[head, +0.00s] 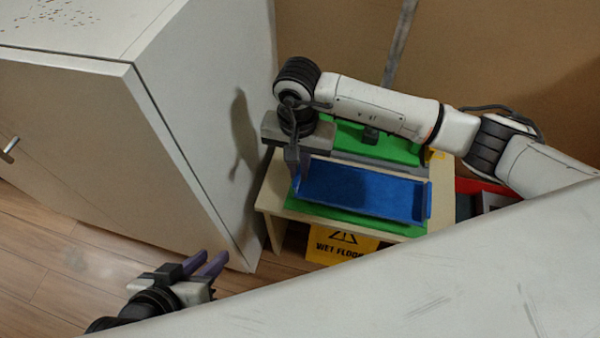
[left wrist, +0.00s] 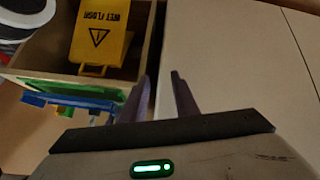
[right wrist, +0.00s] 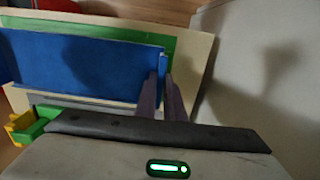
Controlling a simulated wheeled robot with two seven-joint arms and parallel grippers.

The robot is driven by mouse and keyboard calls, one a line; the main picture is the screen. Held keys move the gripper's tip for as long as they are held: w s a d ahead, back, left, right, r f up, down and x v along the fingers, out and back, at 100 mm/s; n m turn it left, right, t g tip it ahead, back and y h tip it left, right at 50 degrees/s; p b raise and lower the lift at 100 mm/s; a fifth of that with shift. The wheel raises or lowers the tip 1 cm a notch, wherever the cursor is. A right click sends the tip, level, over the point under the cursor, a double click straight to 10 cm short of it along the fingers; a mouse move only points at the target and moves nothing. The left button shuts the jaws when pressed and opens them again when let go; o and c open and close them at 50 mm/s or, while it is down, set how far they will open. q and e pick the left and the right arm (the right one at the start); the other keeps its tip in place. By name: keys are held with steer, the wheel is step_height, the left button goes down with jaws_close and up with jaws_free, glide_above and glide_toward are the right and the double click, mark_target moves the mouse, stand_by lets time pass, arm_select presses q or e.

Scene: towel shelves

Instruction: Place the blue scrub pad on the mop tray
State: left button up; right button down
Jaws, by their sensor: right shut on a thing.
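The blue scrub pad (head: 362,192) is a flat blue slab with raised lips at its ends. It lies over a green panel (head: 320,218), apparently the mop tray, on a low wooden stand; I cannot tell whether they touch. My right gripper (head: 297,178) points down at the pad's left end. In the right wrist view its fingers (right wrist: 161,90) are shut on the raised lip of the pad (right wrist: 80,62), with green (right wrist: 170,45) showing past the pad's edge. My left gripper (head: 212,263) is open and empty, low beside the white cabinet; its fingers show in the left wrist view (left wrist: 160,85).
A white cabinet (head: 200,120) stands close left of the wooden stand (head: 275,195). A yellow wet-floor sign (head: 341,246) is under the stand's front. A green mop head (head: 400,150) with a grey pole (head: 400,45) is behind the pad. A red item (head: 480,186) is at the right.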

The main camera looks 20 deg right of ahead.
steer(key=shift+f, duration=1.25)
arm_select(q)
steer(key=shift+d+r, duration=0.1)
steer(key=shift+d, duration=0.15)
